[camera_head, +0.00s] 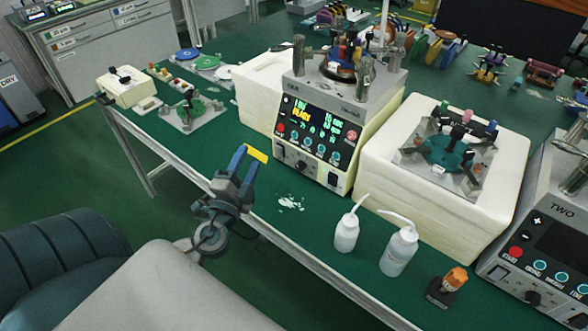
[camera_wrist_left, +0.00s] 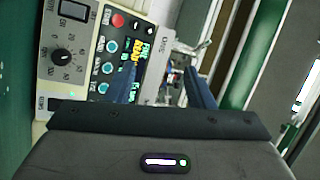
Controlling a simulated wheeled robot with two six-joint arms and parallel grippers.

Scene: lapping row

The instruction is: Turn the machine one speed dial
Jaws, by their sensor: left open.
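Machine one (camera_head: 320,125) is the cream box with a lit display near the middle of the head view. Its black speed dial (camera_head: 301,165) sits low on the front panel. In the left wrist view the dial (camera_wrist_left: 62,56) is a black knob with a numbered scale, seen sideways at upper left. My right gripper is not in view.
Two white wash bottles (camera_head: 346,232) (camera_head: 398,251) and an orange-topped item (camera_head: 454,282) stand at the bench front, right of the gripper. Machine two (camera_head: 548,235) is at far right. A white block (camera_head: 432,195) carries a lapping plate. The green bench (camera_head: 265,205) has a white spill.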

